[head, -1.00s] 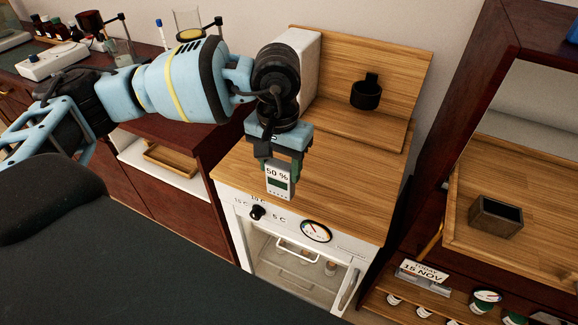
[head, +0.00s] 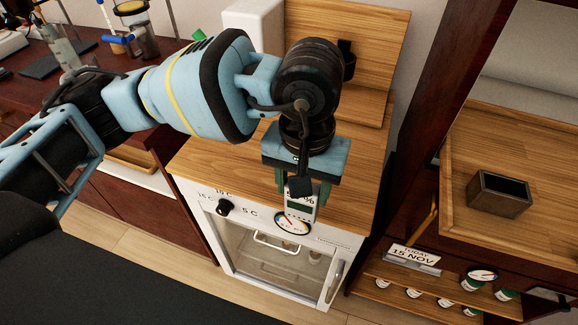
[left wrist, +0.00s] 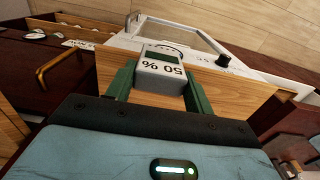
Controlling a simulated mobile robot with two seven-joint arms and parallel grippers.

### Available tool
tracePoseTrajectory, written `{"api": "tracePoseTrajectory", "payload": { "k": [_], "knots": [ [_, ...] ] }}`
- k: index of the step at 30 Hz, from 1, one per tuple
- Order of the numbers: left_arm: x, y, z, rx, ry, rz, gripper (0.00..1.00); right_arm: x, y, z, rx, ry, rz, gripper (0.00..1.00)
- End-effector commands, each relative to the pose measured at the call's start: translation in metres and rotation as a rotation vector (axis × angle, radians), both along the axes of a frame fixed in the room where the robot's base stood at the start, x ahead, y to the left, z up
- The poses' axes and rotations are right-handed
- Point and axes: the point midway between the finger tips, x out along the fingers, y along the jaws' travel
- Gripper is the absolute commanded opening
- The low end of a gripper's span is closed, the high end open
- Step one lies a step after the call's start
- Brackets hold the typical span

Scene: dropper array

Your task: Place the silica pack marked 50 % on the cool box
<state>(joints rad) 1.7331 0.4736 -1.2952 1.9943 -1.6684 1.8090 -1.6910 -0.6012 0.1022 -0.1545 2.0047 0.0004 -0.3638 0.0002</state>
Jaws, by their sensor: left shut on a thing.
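The silica pack marked 50 % (head: 299,211) is a small white pack with a dark green panel. My left gripper (head: 303,195) is shut on it, over the front part of the cool box's wooden top. In the left wrist view the pack (left wrist: 162,72) sits between the two green fingers, its print upside down. The cool box (head: 226,178) is a white cabinet with a wooden top, a dial, a black knob and a glass door. Whether the pack touches the top I cannot tell. My right gripper is not in view.
A white block (head: 254,28) and a black cup holder (head: 348,58) stand at the back of the cool box's top. To the right is a wooden shelf with a dark open box (head: 499,193).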

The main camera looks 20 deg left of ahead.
Motion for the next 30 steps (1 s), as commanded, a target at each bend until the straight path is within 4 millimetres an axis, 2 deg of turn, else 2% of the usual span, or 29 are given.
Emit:
{"api": "tracePoseTrajectory", "payload": {
  "k": [5, 14, 21, 25, 30],
  "knots": [
    [0.009, 0.005, 0.002, 0.000, -0.003, 0.004, 0.25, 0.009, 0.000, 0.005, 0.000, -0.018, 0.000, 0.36],
    [0.067, 0.035, -0.003, 0.000, -0.003, 0.007, 0.25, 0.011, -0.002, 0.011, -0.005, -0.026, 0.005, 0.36],
    [0.113, 0.060, -0.009, 0.000, -0.002, 0.005, 0.25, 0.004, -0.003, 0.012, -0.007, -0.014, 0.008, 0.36],
    [0.131, 0.069, -0.012, 0.000, -0.001, 0.003, 0.25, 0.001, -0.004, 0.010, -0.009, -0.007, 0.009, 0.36],
    [0.142, 0.074, -0.013, 0.000, -0.002, -0.001, 0.25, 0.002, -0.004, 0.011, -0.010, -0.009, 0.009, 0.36]
  ]
}}
